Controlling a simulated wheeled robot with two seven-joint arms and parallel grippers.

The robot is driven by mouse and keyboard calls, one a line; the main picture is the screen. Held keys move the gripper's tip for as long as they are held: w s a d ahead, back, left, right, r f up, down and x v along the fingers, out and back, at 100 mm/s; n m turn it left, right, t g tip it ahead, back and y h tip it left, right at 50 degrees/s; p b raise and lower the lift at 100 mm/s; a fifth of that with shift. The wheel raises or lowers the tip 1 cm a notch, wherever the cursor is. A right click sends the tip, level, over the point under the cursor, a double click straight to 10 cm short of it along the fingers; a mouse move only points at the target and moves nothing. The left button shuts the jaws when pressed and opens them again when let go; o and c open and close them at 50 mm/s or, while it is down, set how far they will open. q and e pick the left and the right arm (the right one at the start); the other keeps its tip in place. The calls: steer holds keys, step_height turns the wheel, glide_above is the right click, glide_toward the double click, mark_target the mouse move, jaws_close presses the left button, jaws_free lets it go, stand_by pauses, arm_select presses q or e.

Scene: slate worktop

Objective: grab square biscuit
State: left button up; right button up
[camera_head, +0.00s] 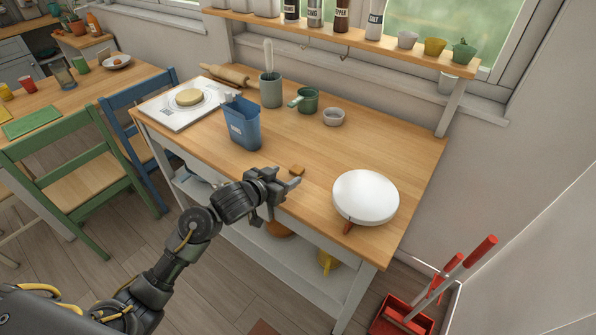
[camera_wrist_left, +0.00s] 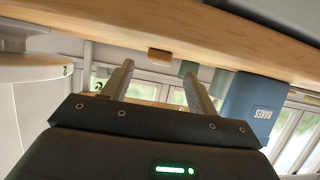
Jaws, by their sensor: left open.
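The square biscuit (camera_head: 297,170) is a small brown block lying on the wooden worktop near its front edge. My left gripper (camera_head: 291,187) is open and empty, just in front of the biscuit and apart from it. In the left wrist view the biscuit (camera_wrist_left: 159,55) shows beyond the two parted fingers (camera_wrist_left: 158,85), roughly centred between them. That view appears upside down. My right gripper is not in view.
A blue bin (camera_head: 243,124) stands left of the biscuit. A white round-topped object (camera_head: 365,197) stands to the right. A grey bowl (camera_head: 333,117), green cup (camera_head: 308,100) and utensil pot (camera_head: 270,91) stand behind. The worktop around the biscuit is clear.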

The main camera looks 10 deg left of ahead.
mark_target(296, 169)
arm_select(q)
steer(key=x, duration=0.5)
steer(key=shift+d+r, duration=0.1)
steer(key=shift+r, duration=0.05)
steer(key=shift+s, duration=0.1)
steer(key=c, duration=1.1)
